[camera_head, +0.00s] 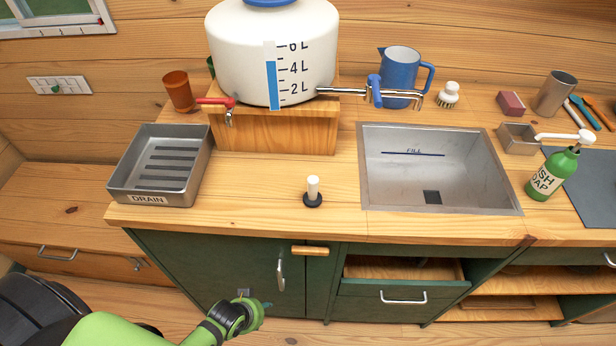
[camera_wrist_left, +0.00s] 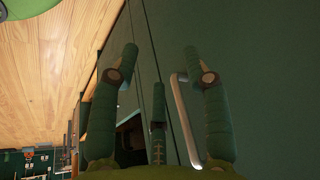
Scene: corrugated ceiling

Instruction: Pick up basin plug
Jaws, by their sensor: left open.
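The basin plug (camera_head: 313,194) stands upright on the wooden counter, between the drain tray and the sink. It has a black round base and a white handle. My left gripper (camera_head: 256,307) is low in front of the green cabinet doors, below the counter and to the left of the plug, well apart from it. The plug does not show in the left wrist view. My right gripper is in neither view.
The sink basin (camera_head: 435,180) is right of the plug, the metal drain tray (camera_head: 193,185) left. A white water tank (camera_head: 235,50) stands on a wooden block behind. An open drawer (camera_head: 400,272) juts below the sink. A cabinet handle (camera_wrist_left: 186,120) is near my left fingers. Counter around the plug is clear.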

